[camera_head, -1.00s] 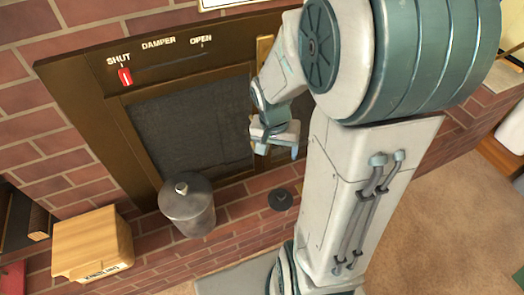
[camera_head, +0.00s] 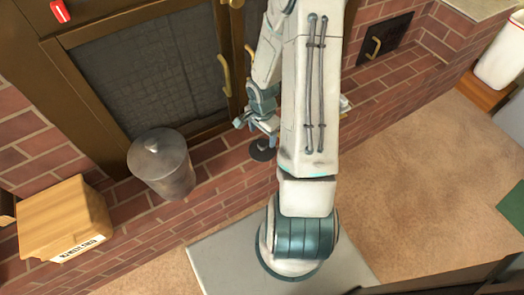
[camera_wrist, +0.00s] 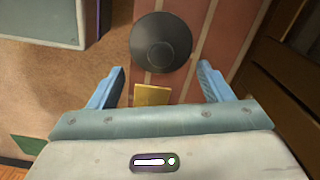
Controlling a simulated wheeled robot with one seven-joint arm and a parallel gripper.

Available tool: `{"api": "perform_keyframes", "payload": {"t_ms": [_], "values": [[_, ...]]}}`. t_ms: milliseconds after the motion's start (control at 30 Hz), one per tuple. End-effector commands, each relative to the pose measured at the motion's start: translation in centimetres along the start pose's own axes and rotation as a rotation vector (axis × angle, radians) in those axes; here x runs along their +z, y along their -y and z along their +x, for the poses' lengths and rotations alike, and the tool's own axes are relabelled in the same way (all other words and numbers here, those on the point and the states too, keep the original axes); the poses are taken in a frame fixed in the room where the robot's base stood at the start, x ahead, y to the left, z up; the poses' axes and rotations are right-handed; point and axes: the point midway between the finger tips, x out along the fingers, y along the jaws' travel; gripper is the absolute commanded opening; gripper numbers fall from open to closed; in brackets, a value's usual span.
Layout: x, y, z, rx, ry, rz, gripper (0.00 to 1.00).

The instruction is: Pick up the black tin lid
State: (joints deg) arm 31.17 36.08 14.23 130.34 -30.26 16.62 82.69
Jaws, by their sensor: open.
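The black tin lid (camera_wrist: 161,43) is a dark round disc with a raised centre, lying on the brick ledge in the wrist view. In the head view the lid (camera_head: 262,150) is partly hidden by my gripper and arm. My gripper (camera_wrist: 160,80) is open, its two blue fingers apart. In the wrist view the lid appears ahead of the fingertips, roughly centred between them, with nothing held. In the head view my gripper (camera_head: 258,124) is close above the lid; I cannot tell the exact height gap.
A grey lidded canister (camera_head: 161,165) stands on the brick ledge left of the lid. A wooden box (camera_head: 62,215) is further left. The fireplace screen (camera_head: 148,68) with brass handles stands behind. A small yellow piece (camera_wrist: 152,95) shows between the fingers in the wrist view.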

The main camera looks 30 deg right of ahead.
Motion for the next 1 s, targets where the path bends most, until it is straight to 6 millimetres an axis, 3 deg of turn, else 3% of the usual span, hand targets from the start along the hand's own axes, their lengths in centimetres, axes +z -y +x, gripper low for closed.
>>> {"api": "perform_keyframes", "payload": {"t_ms": [33,267,600,900,1000], "values": [[0.0,0.0,1.1,0.001,0.0,-0.001,0.73],[0.0,0.0,2.7,0.0,-0.001,0.0,0.73],[0.1,0.1,7.2,0.001,0.0,-0.001,0.73],[0.1,0.1,7.4,-0.001,-0.001,0.0,0.73],[0.1,0.1,7.4,-0.001,-0.001,0.0,0.48]]}}
